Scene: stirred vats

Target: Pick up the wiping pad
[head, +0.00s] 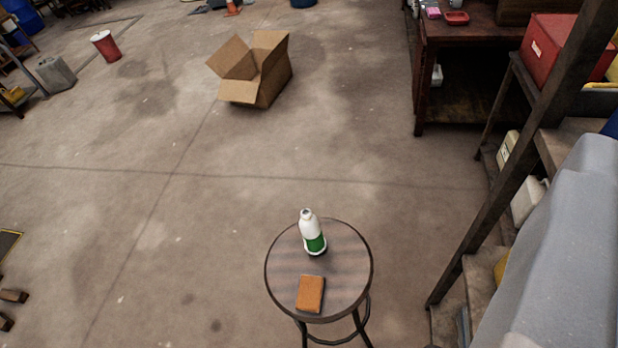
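An orange-brown block, which looks like the wiping pad (310,294), lies flat near the front edge of a round dark stool (345,266). A white bottle with a green label (312,233) stands upright on the same stool, just behind the pad and apart from it. My gripper does not show in the head view. Nothing covers the pad.
An open cardboard box (268,83) stands on the floor behind the stool. A dark workbench (470,40) is at the back right. Shelving with a slanted post (520,165) and a large grey shape (565,260) fill the right side.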

